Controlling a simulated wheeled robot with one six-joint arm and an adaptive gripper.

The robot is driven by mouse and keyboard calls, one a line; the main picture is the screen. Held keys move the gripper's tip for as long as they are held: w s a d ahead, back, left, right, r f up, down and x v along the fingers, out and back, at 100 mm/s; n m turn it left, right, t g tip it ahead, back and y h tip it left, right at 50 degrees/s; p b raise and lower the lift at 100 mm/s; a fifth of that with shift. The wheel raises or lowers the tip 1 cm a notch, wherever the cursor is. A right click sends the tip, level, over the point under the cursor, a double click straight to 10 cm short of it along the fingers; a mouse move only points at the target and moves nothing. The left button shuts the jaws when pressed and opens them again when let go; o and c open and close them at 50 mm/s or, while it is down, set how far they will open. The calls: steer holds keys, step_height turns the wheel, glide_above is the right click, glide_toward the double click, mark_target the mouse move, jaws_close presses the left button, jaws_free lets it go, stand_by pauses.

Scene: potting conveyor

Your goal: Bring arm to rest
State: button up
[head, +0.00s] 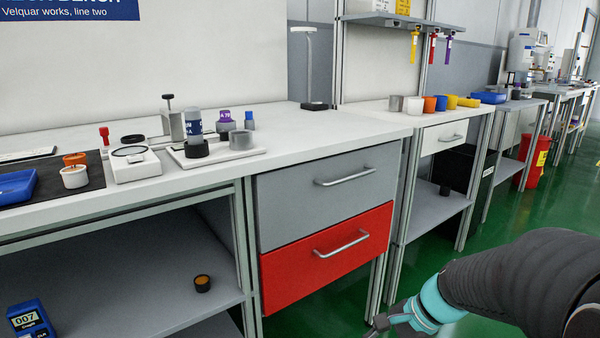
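My arm reaches in from the lower right corner of the head view, its black sleeve ending in a teal band. My gripper (378,328) is at the bottom edge, low in front of the workbench and to the right of the red drawer (325,255). It is small and partly cut off by the frame, so I cannot tell whether its fingers are open or shut. No held object shows in it.
The white workbench (290,144) bears bottles, a small press and a blue tray (17,186). A grey drawer (330,180) is above the red one; both look shut. A second bench (440,118) stands further right. Green floor (480,240) is open beside my arm.

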steer(key=s+r+n+t+h+p, duration=0.3)
steer(key=s+r+n+h+p, duration=0.1)
steer(key=s+r+n, duration=0.9)
step_height(320, 180, up, 2)
steer(key=shift+d+r+h+p, duration=0.15)
steer(key=shift+h+p, duration=0.25)
steer(key=shift+h, duration=0.5)
steer(key=shift+s, duration=0.1)
